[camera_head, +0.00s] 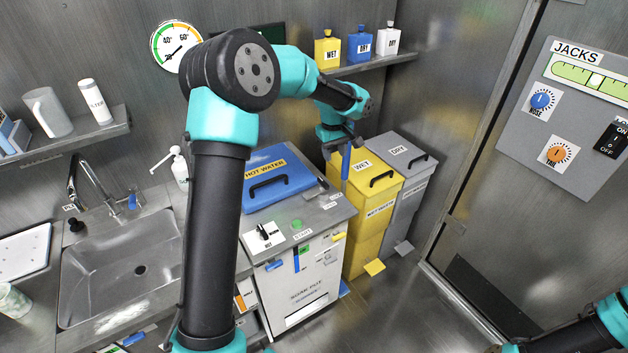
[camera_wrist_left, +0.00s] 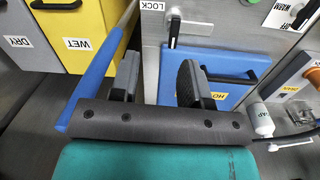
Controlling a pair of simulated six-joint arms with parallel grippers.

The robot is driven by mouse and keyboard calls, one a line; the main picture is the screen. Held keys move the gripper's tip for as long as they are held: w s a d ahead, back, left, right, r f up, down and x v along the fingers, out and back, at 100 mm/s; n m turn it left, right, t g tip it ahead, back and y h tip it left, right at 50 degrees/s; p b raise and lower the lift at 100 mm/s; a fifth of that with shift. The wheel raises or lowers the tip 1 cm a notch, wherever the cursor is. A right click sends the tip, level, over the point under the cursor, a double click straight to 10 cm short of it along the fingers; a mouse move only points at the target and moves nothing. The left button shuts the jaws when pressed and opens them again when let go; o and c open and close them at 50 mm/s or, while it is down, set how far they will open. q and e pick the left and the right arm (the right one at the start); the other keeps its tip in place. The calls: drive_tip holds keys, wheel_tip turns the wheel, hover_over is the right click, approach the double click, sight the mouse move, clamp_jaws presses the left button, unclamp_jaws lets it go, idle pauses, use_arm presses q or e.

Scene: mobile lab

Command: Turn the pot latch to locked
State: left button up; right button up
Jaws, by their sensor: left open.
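The soak pot (camera_head: 306,290) is a grey cabinet with a blue HOT WATER lid (camera_head: 258,194), which is down. The pot latch (camera_head: 323,192) is a small dark-ended lever on the top, beside the lid. In the left wrist view, the latch (camera_wrist_left: 174,25) points up the picture, with the LOCK label (camera_wrist_left: 152,5) left of its tip. My left gripper (camera_head: 342,142) is above and behind the latch; in its wrist view the fingers (camera_wrist_left: 157,78) are apart, with nothing between them, short of the latch. My right gripper is out of view; only its arm shows at lower right.
Yellow WET (camera_head: 375,210) and grey DRY (camera_head: 412,190) bins stand right of the pot. A sink (camera_head: 120,275) is at left.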

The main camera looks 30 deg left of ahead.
use_arm(q)
wheel_tip(320, 180, up, 5)
drive_tip(key=n, duration=0.1)
hover_over(323, 181)
drive_tip(key=shift+y, duration=0.4)
drive_tip(key=shift+d+f, duration=0.1)
wheel_tip(323, 181, down, 17)
drive_tip(key=shift+f, duration=0.2)
clamp_jaws()
idle(0.4)
